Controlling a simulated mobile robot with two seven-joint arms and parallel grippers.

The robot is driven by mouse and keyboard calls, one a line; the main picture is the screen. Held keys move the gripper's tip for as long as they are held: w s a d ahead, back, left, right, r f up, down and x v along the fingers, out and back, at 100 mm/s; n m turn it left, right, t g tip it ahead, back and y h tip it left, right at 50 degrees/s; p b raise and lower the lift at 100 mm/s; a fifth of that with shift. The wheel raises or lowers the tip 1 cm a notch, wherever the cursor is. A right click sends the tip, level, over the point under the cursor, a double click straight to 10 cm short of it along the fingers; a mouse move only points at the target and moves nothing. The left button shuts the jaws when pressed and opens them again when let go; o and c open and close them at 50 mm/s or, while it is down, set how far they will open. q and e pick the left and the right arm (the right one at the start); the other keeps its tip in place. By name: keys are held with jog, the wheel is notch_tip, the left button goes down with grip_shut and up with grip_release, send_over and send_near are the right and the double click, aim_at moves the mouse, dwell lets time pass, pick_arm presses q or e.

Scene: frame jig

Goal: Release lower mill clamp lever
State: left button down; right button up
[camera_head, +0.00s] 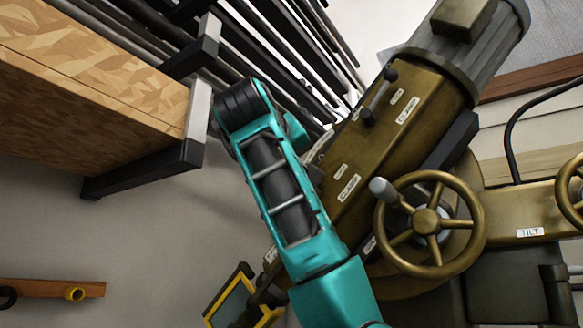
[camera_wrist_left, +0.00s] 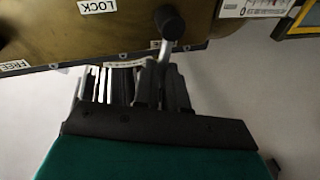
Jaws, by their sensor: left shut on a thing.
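In the left wrist view, the clamp lever shows as a thin grey shaft with a round black knob (camera_wrist_left: 171,21) over the lower edge of the brass mill body (camera_wrist_left: 120,28). My left gripper (camera_wrist_left: 160,78) has its dark fingers shut on the shaft below the knob. A LOCK label (camera_wrist_left: 97,6) is at the top and a FREE label (camera_wrist_left: 14,66) at the left edge. In the head view, my teal left arm crosses in front of the mill head (camera_head: 425,85) and hides the gripper and the held lever. Another black-knobbed lever (camera_head: 378,95) is higher up the head. My right gripper is not in view.
A brass handwheel (camera_head: 427,225) with a grey handle stands right of my arm. A wooden shelf (camera_head: 90,75) on black brackets and a rack of dark bars (camera_head: 270,45) are at upper left. A yellow-framed screen (camera_head: 238,300) is at the bottom.

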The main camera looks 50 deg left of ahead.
pick_arm(q)
jog(key=shift+s+a+r, duration=0.1)
jog(key=shift+s+r, duration=0.1)
jog(key=shift+r, duration=0.2)
jog(key=shift+n, duration=0.3)
jog(key=c, duration=1.4)
grip_release()
jog(key=shift+w, duration=0.1)
jog(key=shift+o, duration=1)
jog(key=shift+s+a+f, duration=0.1)
jog(key=shift+s+a, duration=0.05)
jog(key=shift+s, duration=0.05)
jog(key=shift+w+f, duration=0.1)
jog(key=shift+w, duration=0.05)
jog(key=b+v, duration=0.3)
jog(key=v, duration=1)
jog(key=shift+w+f, duration=0.1)
jog(key=shift+w, duration=0.05)
